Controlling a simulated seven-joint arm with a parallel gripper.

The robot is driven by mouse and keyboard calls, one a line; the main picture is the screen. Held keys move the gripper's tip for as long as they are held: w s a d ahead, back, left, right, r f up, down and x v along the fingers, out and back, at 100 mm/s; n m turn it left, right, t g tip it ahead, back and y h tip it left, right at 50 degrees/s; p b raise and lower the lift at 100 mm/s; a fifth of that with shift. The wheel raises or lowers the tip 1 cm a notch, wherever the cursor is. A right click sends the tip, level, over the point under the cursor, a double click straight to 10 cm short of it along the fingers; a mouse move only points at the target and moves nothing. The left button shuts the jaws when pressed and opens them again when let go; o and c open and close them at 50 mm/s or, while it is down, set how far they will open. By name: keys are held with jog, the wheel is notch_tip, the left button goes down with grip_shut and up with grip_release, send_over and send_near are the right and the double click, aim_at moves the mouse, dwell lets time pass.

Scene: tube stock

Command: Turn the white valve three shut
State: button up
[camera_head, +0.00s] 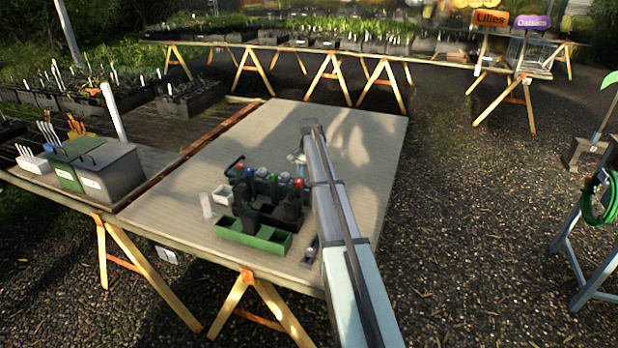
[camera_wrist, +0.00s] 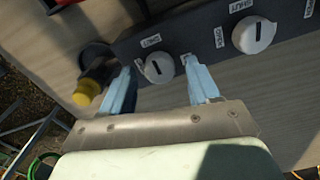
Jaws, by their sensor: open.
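In the wrist view a dark panel (camera_wrist: 200,38) carries two round white valve knobs, each with a dark line on its face. The smaller-looking knob (camera_wrist: 158,68) sits between the tips of my open gripper (camera_wrist: 157,66), one pale blue finger on each side. I cannot tell whether the fingers touch it. The other knob (camera_wrist: 254,35) is to the right, outside the fingers, with SHUT and OPEN labels beside it. The labels near the first knob are small and tilted. No valve number is readable.
A black part with a yellow cap (camera_wrist: 88,92) lies just left of my left finger. In the head view, a green tray (camera_head: 252,234) and dark clustered items stand on the table (camera_head: 350,120), left of my arm. The table's far part is clear.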

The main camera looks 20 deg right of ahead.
notch_tip(320, 180, up, 14)
jog(key=shift+f, duration=0.2)
dwell(0.4)
jog(key=s+a+f+n, duration=0.3)
jog(key=s+a+f, duration=0.2)
jog(key=s+a, duration=0.4)
jog(key=s+a+f+n+g, duration=0.1)
jog(key=s+a+f+n, duration=0.3)
jog(key=s+a, duration=0.55)
jog(key=s+a+f+n, duration=0.1)
jog(key=s+a+f, duration=0.5)
jog(key=s+a, duration=0.35)
jog(key=s+f+n+g, duration=0.1)
jog(key=s+f+g, duration=0.1)
jog(key=s+f, duration=0.85)
jog(key=s+f+n+g, duration=0.1)
jog(key=s+f, duration=0.5)
jog(key=f, duration=0.9)
jog(key=s+d+f+g, duration=0.1)
jog(key=s+f, duration=0.6)
jog(key=s, duration=0.3)
jog(key=s+d+f+n+g, duration=0.1)
jog(key=s+f, duration=0.7)
jog(key=s, duration=0.3)
jog(key=shift+s+f+g, duration=0.15)
jog(key=shift+s+g, duration=0.05)
jog(key=shift+g, duration=0.2)
